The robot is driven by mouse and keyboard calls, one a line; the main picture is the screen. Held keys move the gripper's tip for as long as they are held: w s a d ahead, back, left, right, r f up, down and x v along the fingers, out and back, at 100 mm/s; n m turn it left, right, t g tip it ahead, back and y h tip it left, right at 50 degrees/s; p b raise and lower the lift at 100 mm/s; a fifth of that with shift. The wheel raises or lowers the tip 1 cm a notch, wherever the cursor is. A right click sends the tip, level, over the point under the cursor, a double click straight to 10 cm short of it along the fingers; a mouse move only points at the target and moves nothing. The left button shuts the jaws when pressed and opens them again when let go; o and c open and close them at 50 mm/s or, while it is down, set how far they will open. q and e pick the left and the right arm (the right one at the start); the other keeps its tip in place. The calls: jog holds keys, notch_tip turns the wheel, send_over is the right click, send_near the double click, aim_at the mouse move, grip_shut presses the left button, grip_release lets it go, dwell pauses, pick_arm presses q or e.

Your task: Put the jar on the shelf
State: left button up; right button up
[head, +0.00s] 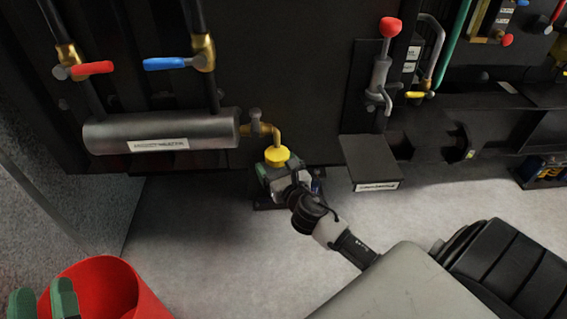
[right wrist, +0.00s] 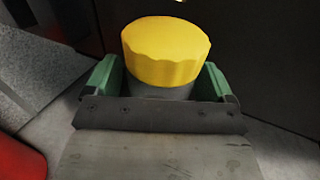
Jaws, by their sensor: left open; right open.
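The jar has a yellow lid (head: 277,156) and a grey body, and stands below the brass spout in the head view. In the right wrist view the jar's lid (right wrist: 165,50) is large and close, with the grey body partly hidden below it. My right gripper (head: 288,178) is open around the jar, with one green finger on each side; whether they touch it cannot be told. A small dark shelf (head: 368,158) with a white label juts from the panel to the right of the jar. My left gripper (head: 43,303) is open and empty at the lower left.
A red bucket (head: 110,288) stands on the floor near my left gripper. A grey cylinder (head: 160,131) with red and blue valve handles is left of the spout (head: 272,130). A red-knobbed lever (head: 388,50) rises behind the shelf. Grey floor between is clear.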

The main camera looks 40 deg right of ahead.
jog(key=shift+s+r, duration=0.1)
jog(key=shift+s, duration=0.05)
jog(key=s+a, duration=0.2)
jog(key=s, duration=0.9)
pick_arm(q)
jog(key=shift+w+a+f+g+y, duration=0.1)
jog(key=shift+w+f+g+y, duration=0.1)
jog(key=shift+f+g+y, duration=0.35)
pick_arm(e)
jog(key=s+a+r+m+t+y, duration=0.1)
jog(key=a+r+m+y, duration=0.3)
jog(key=m, duration=1.1)
jog(key=s+a+r+m+t+y, duration=0.2)
jog(key=a+r+m+y, duration=0.2)
jog(key=a+r+m, duration=0.6)
jog(key=a+m, duration=0.1)
jog(key=m, duration=0.5)
jog(key=shift+s+a+r, duration=0.3)
jog(key=shift+s+a, duration=0.05)
jog(key=shift+a, duration=0.05)
